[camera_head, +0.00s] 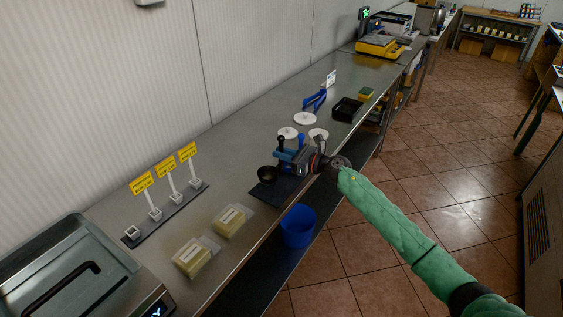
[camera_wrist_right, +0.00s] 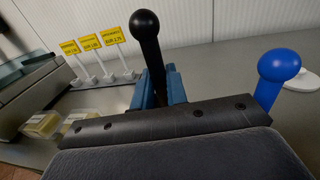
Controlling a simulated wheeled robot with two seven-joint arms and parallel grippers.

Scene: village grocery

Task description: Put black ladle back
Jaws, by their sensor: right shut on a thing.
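My right gripper (camera_head: 284,158) is over the counter in the head view, its blue fingers shut on the black ladle. The ladle's black handle (camera_wrist_right: 147,50) with a round knob stands nearly upright between the fingers in the right wrist view; its top also shows in the head view (camera_head: 280,142). A black bowl (camera_head: 267,174) shows just left of the gripper, above or on a dark mat (camera_head: 285,190); I cannot tell if it touches. The gripper hides part of the ladle. A blue-knobbed handle (camera_wrist_right: 277,75) stands beside the gripper. My left gripper is not in view.
White discs (camera_head: 305,118) lie behind the gripper, with blue tongs (camera_head: 315,99) and a black tray (camera_head: 347,109) further back. Two pale yellow packs (camera_head: 232,219) and a row of yellow price signs (camera_head: 164,175) stand nearer. A blue bin (camera_head: 298,227) is below the counter edge.

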